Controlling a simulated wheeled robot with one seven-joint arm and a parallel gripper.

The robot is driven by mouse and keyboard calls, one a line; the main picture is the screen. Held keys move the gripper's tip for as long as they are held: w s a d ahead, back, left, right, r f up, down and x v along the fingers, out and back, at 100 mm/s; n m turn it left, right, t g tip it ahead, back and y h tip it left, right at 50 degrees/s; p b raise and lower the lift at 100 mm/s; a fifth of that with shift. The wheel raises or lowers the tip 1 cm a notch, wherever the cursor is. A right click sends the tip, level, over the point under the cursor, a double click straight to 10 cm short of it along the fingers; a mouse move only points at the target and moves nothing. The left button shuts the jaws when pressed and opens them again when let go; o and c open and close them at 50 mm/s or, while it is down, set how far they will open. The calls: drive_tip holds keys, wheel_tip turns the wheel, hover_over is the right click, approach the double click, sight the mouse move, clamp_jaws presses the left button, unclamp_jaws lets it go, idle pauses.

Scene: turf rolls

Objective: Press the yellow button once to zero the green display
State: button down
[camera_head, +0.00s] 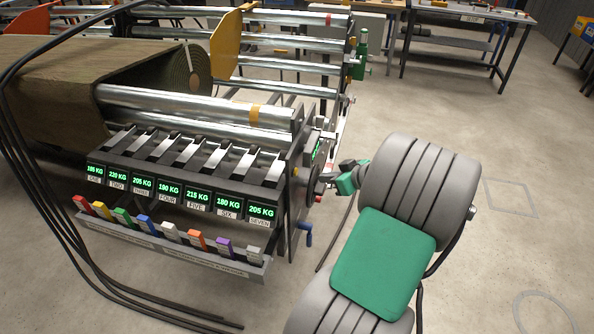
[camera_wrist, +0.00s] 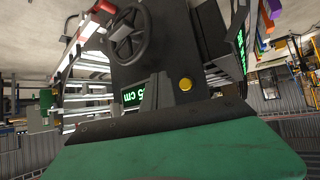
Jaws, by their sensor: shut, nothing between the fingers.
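The yellow button (camera_wrist: 185,84) is a small round cap on the dark end panel of the machine, seen in the wrist view just beyond the edge of my gripper. The green display (camera_wrist: 133,96) is left of it, upside down in this view, its lit text ending in "5 cm" and partly cut off by a dark part. My gripper (camera_head: 343,181) is shut and empty, close to the machine's right end in the head view. A green and dark part of it fills the bottom of the wrist view. I cannot tell whether it touches the button.
A dark handwheel (camera_wrist: 124,33) is on the same panel. A row of weight displays (camera_head: 170,190) and a ledge of coloured tabs (camera_head: 187,256) run along the machine's front. A turf roll (camera_head: 50,90) lies behind. Black cables hang at left. Floor at right is clear.

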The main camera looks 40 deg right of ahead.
sight(295, 172)
drive_tip(key=shift+w+a, duration=0.7)
drive_tip(key=shift+w, duration=0.2)
drive_tip(key=shift+w+a, duration=0.7)
drive_tip(key=shift+w, duration=0.2)
idle(0.6)
drive_tip(key=shift+w+a+b, duration=0.25)
drive_tip(key=shift+w+b, duration=0.1)
drive_tip(key=shift+b, duration=0.1)
drive_tip(key=shift+w+a, duration=0.25)
drive_tip(key=shift+w, duration=0.1)
idle(0.7)
drive_tip(key=shift+d, duration=0.1)
drive_tip(key=shift+s+d+b, duration=0.4)
drive_tip(key=shift+s+b, duration=0.05)
drive_tip(key=shift+s, duration=0.2)
